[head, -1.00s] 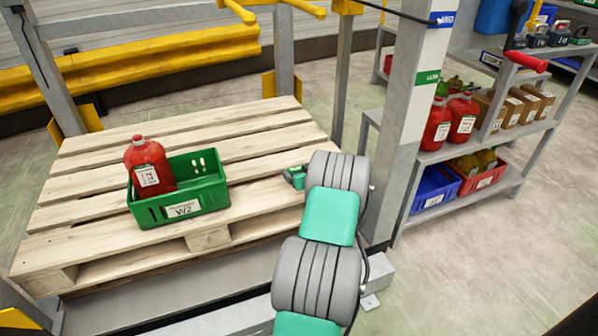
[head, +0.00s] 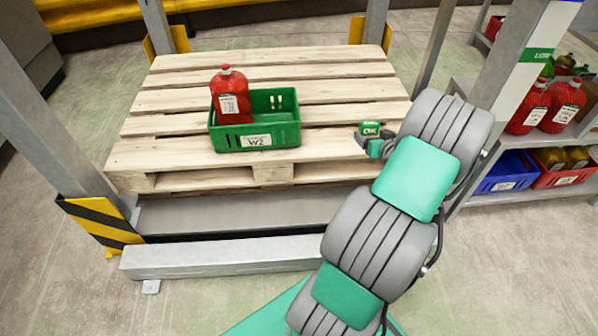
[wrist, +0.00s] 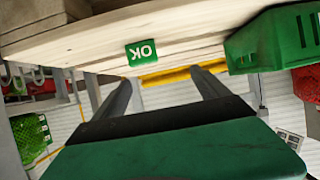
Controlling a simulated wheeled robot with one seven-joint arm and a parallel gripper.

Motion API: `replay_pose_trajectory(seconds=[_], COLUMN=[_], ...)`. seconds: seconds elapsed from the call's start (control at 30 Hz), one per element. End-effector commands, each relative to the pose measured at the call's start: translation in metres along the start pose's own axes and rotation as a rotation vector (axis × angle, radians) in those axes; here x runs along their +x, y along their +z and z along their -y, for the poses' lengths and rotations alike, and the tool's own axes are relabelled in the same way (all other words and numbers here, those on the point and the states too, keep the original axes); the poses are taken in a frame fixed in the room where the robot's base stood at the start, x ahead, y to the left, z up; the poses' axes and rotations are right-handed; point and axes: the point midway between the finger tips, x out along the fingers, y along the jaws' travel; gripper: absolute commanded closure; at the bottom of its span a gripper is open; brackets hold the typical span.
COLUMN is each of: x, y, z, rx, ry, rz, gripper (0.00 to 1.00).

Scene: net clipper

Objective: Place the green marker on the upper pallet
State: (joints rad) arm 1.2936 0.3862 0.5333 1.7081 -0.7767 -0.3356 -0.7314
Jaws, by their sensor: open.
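The green marker (head: 370,130) with white "OK" lettering is at the right part of the wooden pallet (head: 180,120), just beyond my fingertips. In the wrist view the marker (wrist: 140,52) appears upside down against the pale planks (wrist: 60,47) and seems to rest on them. My gripper (head: 375,147) is open. In the wrist view its two grey fingers (wrist: 165,80) are spread apart, with the marker past their tips and a visible gap. My forearm hides the pallet's right front corner in the head view.
A green crate (head: 285,130) labelled W2, holding a red jug (head: 231,97), stands left of the marker on the pallet. Rack posts (head: 50,120) flank the pallet. A shelf with red jugs (head: 562,105) and blue and red bins (head: 505,170) stands at right. The pallet's back planks are clear.

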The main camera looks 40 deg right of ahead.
Motion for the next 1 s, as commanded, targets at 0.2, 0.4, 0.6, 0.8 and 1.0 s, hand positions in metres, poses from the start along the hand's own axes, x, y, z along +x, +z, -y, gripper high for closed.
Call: replay_pose_trajectory(seconds=[0.2, 0.4, 0.6, 0.8, 1.0], x=[-0.029, -0.173, -0.29, -0.31, -0.312], y=[-0.03, 0.003, 0.043, 0.052, 0.046], z=[0.224, 0.368, 0.39, 0.386, 0.387], rx=[-0.165, -0.322, -0.387, -0.389, -0.388], ry=[-0.312, -0.391, -0.321, -0.294, -0.296], rz=[0.328, 0.701, 0.907, 0.948, 0.945], gripper=[0.15, 0.15, 0.15, 0.15, 0.15])
